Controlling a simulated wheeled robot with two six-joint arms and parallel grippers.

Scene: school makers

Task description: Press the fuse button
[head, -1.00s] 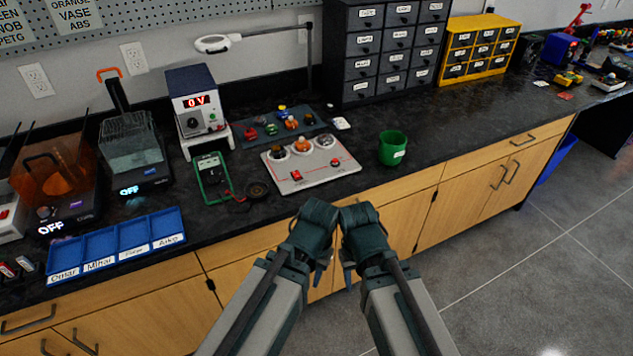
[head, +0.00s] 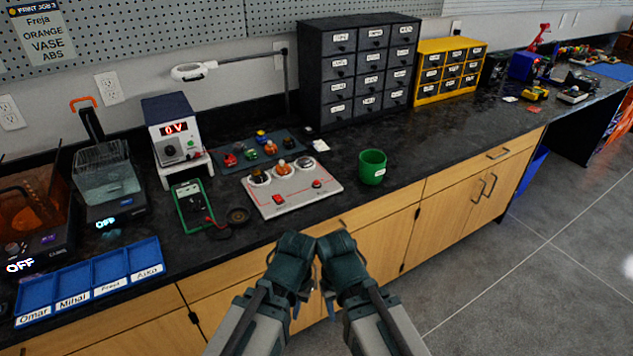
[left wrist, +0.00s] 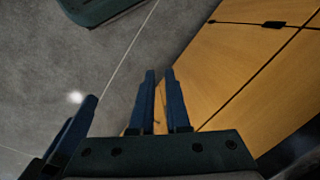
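A white control panel (head: 294,190) lies on the black worktop, left of the green cup. It carries a red rocker switch (head: 279,199) at its front left, a small red button (head: 317,184) at its right, and round parts along its back. No label reading fuse is legible. My left gripper (head: 295,306) points down in front of the bench, below and apart from the panel. In the left wrist view its dark blue fingers (left wrist: 160,98) stand a narrow gap apart with nothing between. My right gripper (head: 330,305) hangs beside it, its fingers mostly hidden.
A green cup (head: 372,167), a multimeter (head: 193,206), a power supply (head: 171,129) reading 0 V and a blue tray (head: 91,283) stand around the panel. Cabinet doors (head: 368,247) lie behind my grippers. Worktop right of the cup is clear.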

